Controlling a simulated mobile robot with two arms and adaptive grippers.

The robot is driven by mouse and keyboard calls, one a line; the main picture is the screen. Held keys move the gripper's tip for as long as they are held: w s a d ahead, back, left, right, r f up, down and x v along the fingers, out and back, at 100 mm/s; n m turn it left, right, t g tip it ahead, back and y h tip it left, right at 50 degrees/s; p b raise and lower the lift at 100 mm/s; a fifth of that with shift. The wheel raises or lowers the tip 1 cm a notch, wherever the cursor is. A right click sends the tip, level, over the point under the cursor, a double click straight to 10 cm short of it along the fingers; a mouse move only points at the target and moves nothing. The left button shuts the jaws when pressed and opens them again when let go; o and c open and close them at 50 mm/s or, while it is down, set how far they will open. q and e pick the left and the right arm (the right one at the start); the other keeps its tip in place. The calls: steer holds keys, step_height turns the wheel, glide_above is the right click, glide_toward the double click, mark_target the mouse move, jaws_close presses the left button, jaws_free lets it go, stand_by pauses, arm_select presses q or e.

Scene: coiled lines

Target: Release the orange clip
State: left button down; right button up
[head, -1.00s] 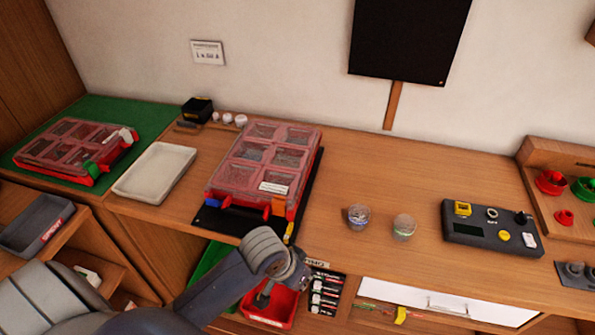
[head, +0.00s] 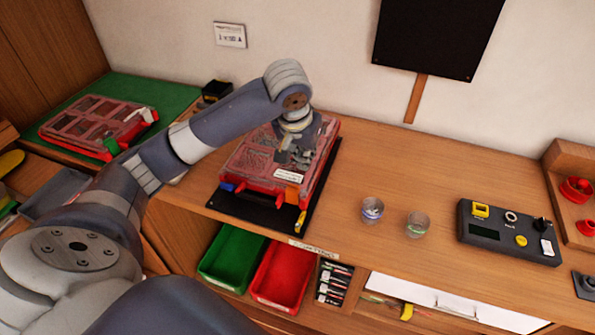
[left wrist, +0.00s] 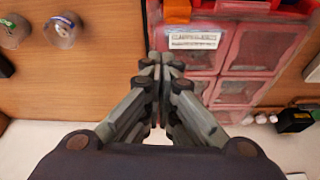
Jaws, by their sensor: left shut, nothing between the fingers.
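The orange clip (head: 287,175) is on the front side of the red case (head: 235,166), near its right front corner. It also shows at the top of the left wrist view (left wrist: 177,10), beside the white label. A blue clip (head: 227,187) is at the case's left front. The case lies closed on a black mat (head: 257,211). My left gripper (head: 287,157) is shut and empty, above the case's lid behind the label. In the left wrist view its fingertips (left wrist: 166,62) meet near the label, apart from the orange clip. My right gripper is out of view.
Two small glass jars (head: 372,210) and a dark control box (head: 508,233) stand to the right. A green bin (head: 232,257) and a red bin (head: 283,277) sit below the bench edge. Another red case (head: 97,125) lies on a green mat. Bench between case and jars is clear.

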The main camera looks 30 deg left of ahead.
mark_target(299, 178)
arm_select(q)
steer(key=a+r, duration=0.1)
steer(key=a+r+n, duration=0.1)
steer(key=shift+w+a+r, duration=0.1)
steer(key=shift+w+r, duration=0.25)
steer(key=shift+r, duration=0.05)
steer(key=shift+f, duration=0.1)
steer(key=p+x, duration=0.1)
steer(key=x, duration=0.7)
steer(key=shift+w+a+f+p, duration=0.1)
steer(key=shift+a+f+p, duration=0.05)
steer(key=shift+f+p, duration=0.2)
steer(key=s, duration=0.1)
steer(key=s+p, duration=0.1)
steer(key=s, duration=0.1)
steer(key=shift+d+f+p, duration=0.35)
steer(key=shift+f+p, duration=0.05)
steer(key=shift+s, duration=0.35)
steer(key=shift+d, duration=0.1)
steer(key=shift+w+f, duration=0.1)
